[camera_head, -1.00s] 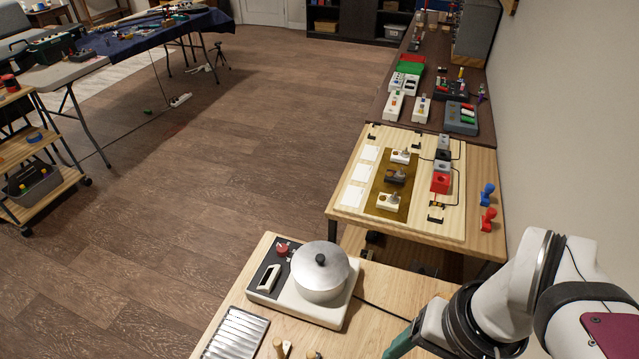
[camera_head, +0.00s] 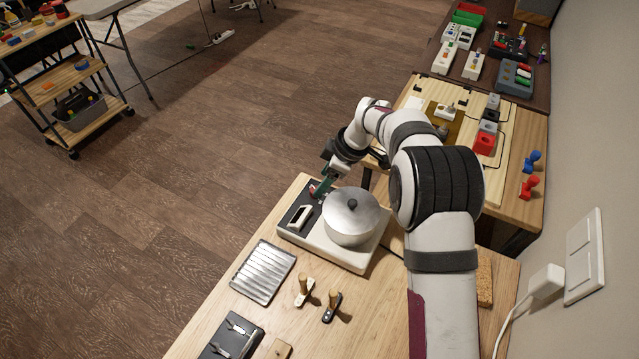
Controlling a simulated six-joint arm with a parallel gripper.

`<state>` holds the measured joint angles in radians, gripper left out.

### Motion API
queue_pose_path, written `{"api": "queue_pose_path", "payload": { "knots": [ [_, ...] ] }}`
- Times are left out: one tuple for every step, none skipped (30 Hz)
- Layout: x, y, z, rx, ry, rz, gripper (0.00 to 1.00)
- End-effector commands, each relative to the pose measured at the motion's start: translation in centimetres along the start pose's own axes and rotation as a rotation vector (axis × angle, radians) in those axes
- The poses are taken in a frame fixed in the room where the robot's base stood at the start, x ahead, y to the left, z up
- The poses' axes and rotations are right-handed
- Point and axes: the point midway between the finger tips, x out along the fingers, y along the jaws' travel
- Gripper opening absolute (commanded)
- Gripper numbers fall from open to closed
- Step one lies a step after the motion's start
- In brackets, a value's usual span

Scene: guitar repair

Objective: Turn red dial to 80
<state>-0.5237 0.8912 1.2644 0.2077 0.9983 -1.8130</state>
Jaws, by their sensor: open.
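A white cooker unit (camera_head: 338,255) with a dark control panel (camera_head: 289,222) stands on the wooden table. A silver lidded pot (camera_head: 350,222) sits on it. A small bit of the red dial (camera_head: 312,189) shows at the panel's far end, and the gripper covers most of it. Its pointer and scale are too small to read. My gripper (camera_head: 320,190) has green fingers and is at the dial, just left of the pot. It is open. Whether the fingers touch the dial or stand around it, I cannot tell.
A ribbed metal tray (camera_head: 263,271) and two wooden-handled tools (camera_head: 304,290) lie in front of the cooker. A second table with a red block (camera_head: 484,144) stands behind on the right. My arm passes close to the pot's right side.

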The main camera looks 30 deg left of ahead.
Motion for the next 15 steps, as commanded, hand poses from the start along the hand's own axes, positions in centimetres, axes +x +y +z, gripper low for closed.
{"api": "queue_pose_path", "payload": {
  "knots": [
    [1.0, -0.1, 0.0, 0.000, -0.001, -0.002, 0.66],
    [1.5, -0.1, 0.1, 0.000, -0.001, -0.002, 0.66],
    [2.1, -0.1, 0.0, -0.001, -0.001, -0.001, 0.66],
    [2.5, -0.1, 0.0, 0.000, -0.001, -0.002, 0.66],
    [2.9, -0.1, 0.0, 0.000, 0.000, -0.002, 0.66],
    [3.2, 0.0, 0.0, 0.000, 0.000, -0.001, 0.66],
    [3.5, 0.0, 0.0, -0.001, -0.001, 0.000, 0.66],
    [3.7, 0.0, 0.0, 0.000, -0.001, 0.000, 0.66],
    [3.9, 0.0, 0.0, 0.000, -0.001, 0.000, 0.66],
    [4.0, 0.0, 0.0, 0.000, -0.001, 0.000, 0.66],
    [4.0, 0.0, 0.0, 0.000, -0.001, 0.000, 0.66],
    [4.0, 0.0, 0.0, 0.000, -0.001, 0.001, 0.66],
    [4.1, 0.0, 0.0, 0.000, -0.001, 0.001, 0.66],
    [4.1, 0.0, 0.0, 0.000, -0.001, 0.001, 0.66],
    [4.1, 0.0, 0.0, 0.000, -0.001, 0.001, 0.66]
  ]
}}
